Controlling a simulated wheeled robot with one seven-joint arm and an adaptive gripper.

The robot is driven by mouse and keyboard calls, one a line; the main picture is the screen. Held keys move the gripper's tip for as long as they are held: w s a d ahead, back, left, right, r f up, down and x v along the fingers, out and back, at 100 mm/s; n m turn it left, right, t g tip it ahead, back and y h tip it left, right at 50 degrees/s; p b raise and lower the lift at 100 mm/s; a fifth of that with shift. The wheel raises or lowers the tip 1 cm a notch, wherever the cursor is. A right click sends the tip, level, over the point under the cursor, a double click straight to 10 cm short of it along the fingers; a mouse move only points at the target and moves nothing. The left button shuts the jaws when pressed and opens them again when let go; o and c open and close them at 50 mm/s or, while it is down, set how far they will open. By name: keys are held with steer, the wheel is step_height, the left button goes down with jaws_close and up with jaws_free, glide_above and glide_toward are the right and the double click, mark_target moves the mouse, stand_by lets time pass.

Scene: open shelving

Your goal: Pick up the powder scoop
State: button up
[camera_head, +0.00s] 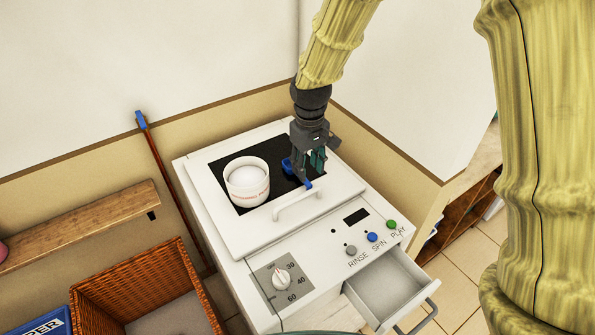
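The powder scoop looks to be the small blue object (287,165) on or just above the dark panel of the washing machine lid. A second bit of blue (308,184) shows at the tip of my gripper's finger; it may be the scoop's other end. My gripper (309,172) points down at the scoop and covers its middle. Whether the fingers are closed on the scoop or only around it is hidden. A white tub (247,186) with white powder stands upright on the lid, left of the scoop.
The white washing machine (240,245) has a raised lid handle (297,204) in front of the gripper. Its front drawer (395,288) is pulled open. A wicker basket (105,290) and a wooden shelf (85,225) are at left. A blue-topped stick (141,120) leans on the wall.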

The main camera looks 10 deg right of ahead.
steer(key=w+f, duration=0.3)
steer(key=shift+f, duration=0.15)
steer(key=shift+s+f+p, duration=0.15)
steer(key=shift+f+p, duration=0.1)
steer(key=shift+p, duration=0.2)
steer(key=shift+s+a+f+p, duration=0.1)
steer(key=shift+s+f+p, duration=0.25)
steer(key=shift+s+f, duration=0.25)
steer(key=shift+w+f, duration=0.25)
steer(key=shift+f, duration=0.65)
steer(key=shift+w+f, duration=0.15)
steer(key=shift+f, duration=0.15)
steer(key=shift+s+r, duration=0.2)
steer(key=shift+s, duration=0.05)
steer(key=shift+w+f, duration=0.15)
steer(key=c, duration=0.9)
steer(key=shift+o, duration=0.2)
